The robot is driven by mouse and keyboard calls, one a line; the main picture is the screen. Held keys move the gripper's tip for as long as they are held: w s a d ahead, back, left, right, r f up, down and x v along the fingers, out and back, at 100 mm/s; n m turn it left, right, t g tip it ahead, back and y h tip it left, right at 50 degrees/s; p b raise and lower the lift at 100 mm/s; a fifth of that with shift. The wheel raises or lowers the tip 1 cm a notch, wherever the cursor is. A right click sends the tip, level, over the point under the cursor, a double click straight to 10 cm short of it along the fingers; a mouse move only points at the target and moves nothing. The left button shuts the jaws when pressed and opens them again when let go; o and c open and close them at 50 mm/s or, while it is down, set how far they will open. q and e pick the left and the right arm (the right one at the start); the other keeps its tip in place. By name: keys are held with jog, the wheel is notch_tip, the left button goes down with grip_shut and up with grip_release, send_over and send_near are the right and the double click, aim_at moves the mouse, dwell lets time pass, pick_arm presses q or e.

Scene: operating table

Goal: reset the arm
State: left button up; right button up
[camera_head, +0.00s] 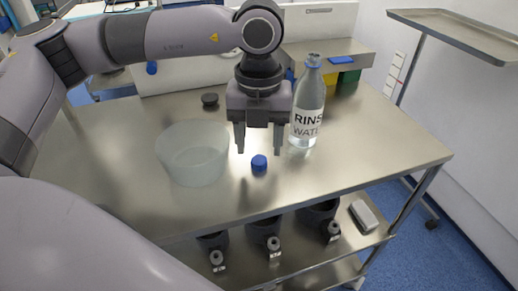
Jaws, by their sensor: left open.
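My left arm (165,38) reaches in from the left, bent over the steel table (370,160). Its gripper (258,150) points down, with its two fingers apart and nothing between them. The fingers hang above and just behind a small blue cap (259,163) on the tabletop. A clear bottle (308,105) labelled "RINS... WATER" stands upright just right of the gripper. Whether the gripper touches the bottle is hard to tell. My right gripper does not show.
A translucent bowl (193,155) stands left of the gripper. A small dark round object (210,100) lies behind it. Blue, green and yellow blocks (349,77) sit at the back right. A tray stand (460,28) is at the far right. The table's right part is clear.

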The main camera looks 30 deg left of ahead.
pick_arm(q)
notch_tip(320, 180, up, 9)
jog(key=shift+p, duration=0.3)
